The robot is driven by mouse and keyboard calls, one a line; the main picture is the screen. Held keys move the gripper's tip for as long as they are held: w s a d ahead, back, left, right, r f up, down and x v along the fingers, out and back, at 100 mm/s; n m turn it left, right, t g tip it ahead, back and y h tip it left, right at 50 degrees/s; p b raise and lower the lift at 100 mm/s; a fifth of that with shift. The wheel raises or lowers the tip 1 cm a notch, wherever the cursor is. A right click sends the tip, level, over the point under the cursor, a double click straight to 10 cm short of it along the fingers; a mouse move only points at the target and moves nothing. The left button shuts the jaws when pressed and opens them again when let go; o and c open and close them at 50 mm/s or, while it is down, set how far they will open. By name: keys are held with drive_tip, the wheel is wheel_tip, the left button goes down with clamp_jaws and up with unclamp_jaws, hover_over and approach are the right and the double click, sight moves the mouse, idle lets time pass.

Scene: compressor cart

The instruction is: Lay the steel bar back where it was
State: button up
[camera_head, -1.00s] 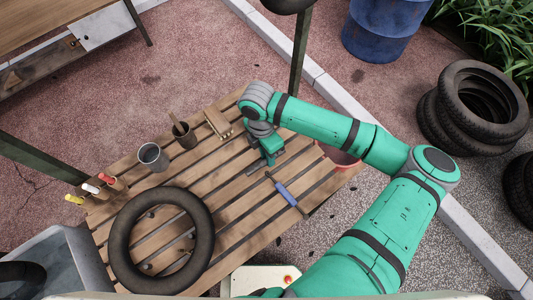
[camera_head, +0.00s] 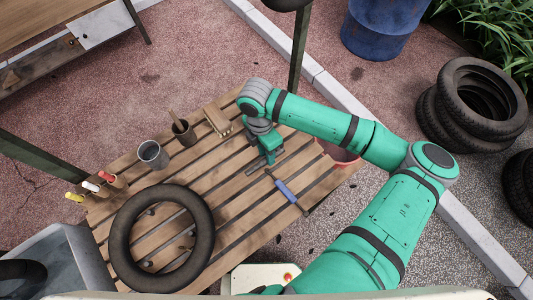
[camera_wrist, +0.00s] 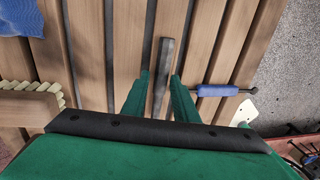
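The dark steel bar (camera_head: 254,169) lies on the slatted wooden table, beneath my gripper (camera_head: 270,160). In the wrist view the bar (camera_wrist: 165,65) runs lengthwise between the two green fingers of my gripper (camera_wrist: 160,76). Gaps show between the bar and both fingers, so the gripper looks open around it. The bar's near end is close to the gripper body. In the head view my gripper hides the middle of the bar.
A blue-handled tool (camera_head: 286,191) lies to the right of the bar. A tire (camera_head: 122,225), a grey metal cup (camera_head: 152,155), a brown cup (camera_head: 184,134) and a wooden brush (camera_head: 217,121) are on the table. A red bowl (camera_head: 340,153) is at the right edge.

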wheel_tip(320, 180, up, 11)
drive_tip(key=w+a, duration=0.1)
drive_tip(key=shift+w+r, duration=0.15)
drive_tip(key=shift+w, duration=0.05)
idle(0.6)
